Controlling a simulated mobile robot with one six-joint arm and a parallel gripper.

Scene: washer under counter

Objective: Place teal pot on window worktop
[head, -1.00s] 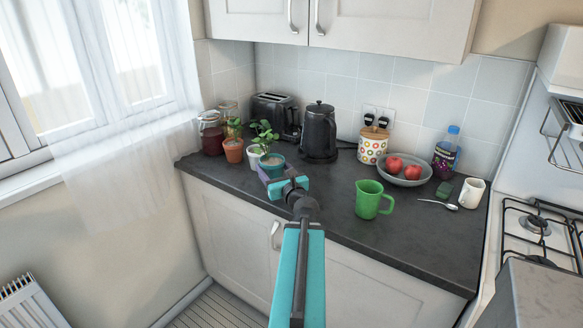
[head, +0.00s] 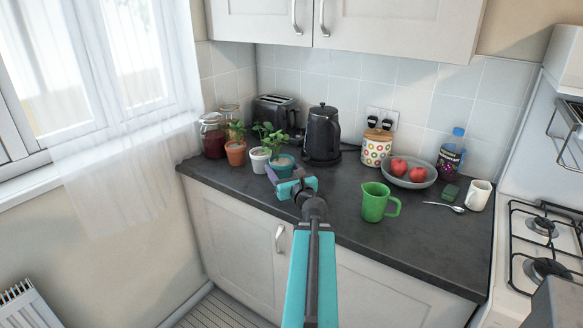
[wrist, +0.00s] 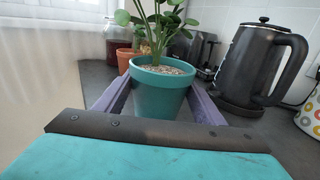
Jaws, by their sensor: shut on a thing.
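The teal pot (head: 282,167) holds a green leafy plant and pale gravel. It is upright at the left part of the dark worktop (head: 330,205), close to the window. My gripper (head: 279,176) is shut on it. In the wrist view the purple fingers lie on both sides of the teal pot (wrist: 158,98). Whether its base touches the worktop or hangs slightly above it, I cannot tell.
A white pot (head: 259,161) and a terracotta pot (head: 235,153) with plants stand just left, near jars (head: 213,136). A black kettle (head: 322,135) and toaster (head: 273,112) are behind. A green jug (head: 374,203) stands right. The worktop between gripper and jug is clear.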

